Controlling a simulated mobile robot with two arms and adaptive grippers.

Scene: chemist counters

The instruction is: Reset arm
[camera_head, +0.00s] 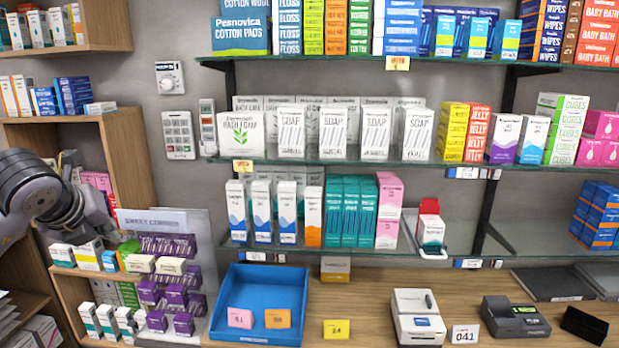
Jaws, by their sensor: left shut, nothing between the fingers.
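My left arm comes in at the left edge, dark grey and bent. Its gripper (86,205) is in front of the wooden side shelves, left of the counter display. It is shut with nothing held, though its fingertips are hard to make out against the packs behind. My right gripper is not in view.
A blue tray (230,296) holding a pink and an orange card stands on the wooden counter (375,299). A tiered display of purple packs (165,245) is left of it. A white printer (419,327) and a card terminal (514,318) stand right. Glass shelves (330,158) of boxes hang above.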

